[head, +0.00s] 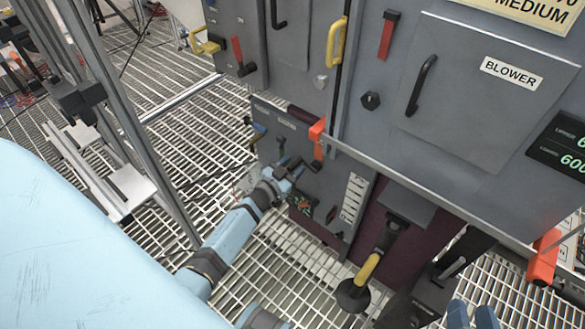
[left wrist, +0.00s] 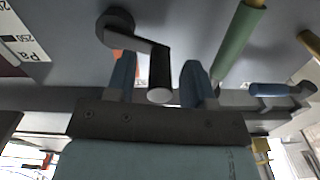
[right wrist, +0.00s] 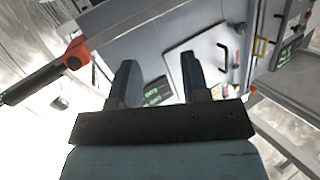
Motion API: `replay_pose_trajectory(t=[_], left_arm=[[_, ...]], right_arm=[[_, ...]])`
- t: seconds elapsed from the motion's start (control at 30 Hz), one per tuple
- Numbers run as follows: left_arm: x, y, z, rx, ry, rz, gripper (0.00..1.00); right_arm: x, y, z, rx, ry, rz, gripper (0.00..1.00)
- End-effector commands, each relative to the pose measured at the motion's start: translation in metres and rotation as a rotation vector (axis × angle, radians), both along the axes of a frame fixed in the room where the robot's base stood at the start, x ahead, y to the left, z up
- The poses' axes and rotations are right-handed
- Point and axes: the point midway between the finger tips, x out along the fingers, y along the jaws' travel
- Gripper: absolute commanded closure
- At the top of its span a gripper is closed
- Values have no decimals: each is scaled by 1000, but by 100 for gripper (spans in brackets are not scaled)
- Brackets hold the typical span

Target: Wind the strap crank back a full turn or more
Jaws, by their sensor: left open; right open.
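Gaps show on both sides of the handle. In the head view my left gripper (head: 292,172) is at the lower grey panel, and the crank is small and hard to make out there. My right gripper (right wrist: 160,80) is open and empty, away from the crank. It shows at the bottom of the head view (head: 472,316).
A green bar (left wrist: 240,42) and a blue handle (left wrist: 280,89) are beside the crank in the left wrist view. A yellow and black lever (head: 370,265) stands right of my left arm. The blower door (head: 465,90) is above. Open grating (head: 290,262) lies below.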

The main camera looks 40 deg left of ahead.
Motion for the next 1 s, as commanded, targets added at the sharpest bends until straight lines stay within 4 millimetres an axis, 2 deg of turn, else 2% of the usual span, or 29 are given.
replay_pose_trajectory(t=[0.27, 0.4, 0.47, 0.5, 0.77, 1.0], left_arm=[[1, 0, 0, -1, 0, 0, 52], [1, 0, 0, -1, 0, 0, 84], [1, 0, 0, -1, 0, 0, 98], [1, 0, 0, -1, 0, 0, 100], [1, 0, 0, -22, 2, 0, 100], [1, 2, -4, -133, 12, 0, 100]], right_arm=[[1, 0, 7, 5, -18, 1, 57], [1, -1, 7, 3, -17, 1, 57], [1, -1, 6, 2, -16, 1, 57], [1, -1, 6, 1, -15, 1, 57], [2, -1, 2, -9, -1, 1, 57], [0, -9, -6, -58, 58, -10, 57]])
